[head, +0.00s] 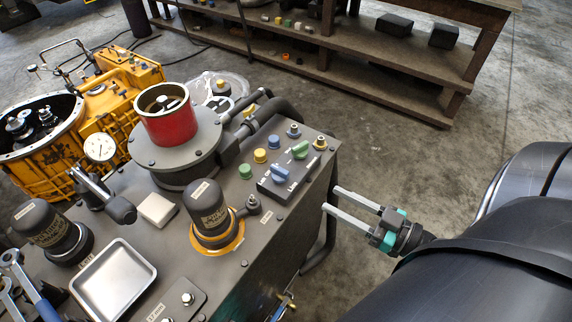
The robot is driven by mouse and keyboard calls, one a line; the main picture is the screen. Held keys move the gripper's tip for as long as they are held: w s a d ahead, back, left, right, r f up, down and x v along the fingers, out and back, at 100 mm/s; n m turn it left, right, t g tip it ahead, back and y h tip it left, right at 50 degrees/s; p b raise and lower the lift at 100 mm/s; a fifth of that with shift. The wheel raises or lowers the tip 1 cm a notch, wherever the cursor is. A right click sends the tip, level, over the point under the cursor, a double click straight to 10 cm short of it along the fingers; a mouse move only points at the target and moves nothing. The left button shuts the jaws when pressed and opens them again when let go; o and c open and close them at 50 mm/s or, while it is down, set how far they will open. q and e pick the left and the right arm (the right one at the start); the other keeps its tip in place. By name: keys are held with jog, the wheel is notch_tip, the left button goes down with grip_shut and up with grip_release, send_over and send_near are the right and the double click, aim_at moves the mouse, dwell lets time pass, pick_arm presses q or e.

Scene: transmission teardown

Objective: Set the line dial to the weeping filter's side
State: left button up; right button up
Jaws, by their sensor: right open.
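A dark switch box (272,191) on the bench top carries a blue knob (281,174) and a green knob (300,150), with small white labels too small to read. One black filter (206,200) stands upright with an amber ring (233,243) around its foot. Another black filter (40,221) stands at the left, with a dark base and no amber ring showing. My right gripper (329,198) is open and empty, its two pale fingers pointing left at the bench's right edge, apart from the knobs. My left gripper is not in view.
A red cup (166,115) on a round grey housing stands behind the filters. Colored buttons (260,156) sit beside the switch box. Open floor lies beyond my right gripper.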

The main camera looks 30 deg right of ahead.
aim_at(289, 175)
jog(key=b+x, duration=0.2)
jog(key=x, duration=1.2)
jog(key=shift+b, duration=0.35)
jog(key=shift+w+a, duration=0.25)
jog(key=shift+w, duration=0.25)
grip_shut()
